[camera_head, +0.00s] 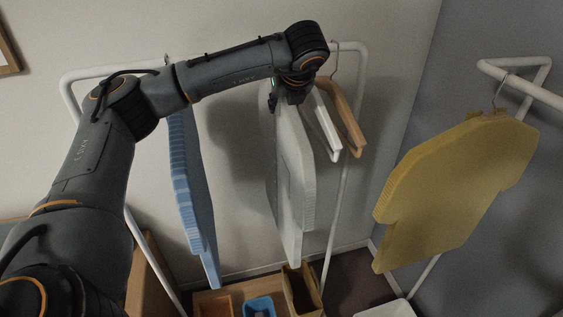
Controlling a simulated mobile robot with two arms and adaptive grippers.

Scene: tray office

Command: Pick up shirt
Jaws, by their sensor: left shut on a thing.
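A white shirt (293,180) hangs from the rack in the middle of the head view, seen nearly edge-on. My left arm reaches over from the left, and my left gripper (287,97) is at the top of the white shirt, shut on it. The wrist hides the fingertips and the shirt's hanger. A blue striped shirt (192,190) hangs to the left on the same rack. A yellow shirt (455,190) hangs on another rack at the right. My right gripper is out of view.
An empty white hanger (326,125) and a wooden hanger (347,118) hang just right of the white shirt. The white rack (345,185) stands near the wall. Below are a blue bin (259,306), a brown box (301,290) and a white container (388,309).

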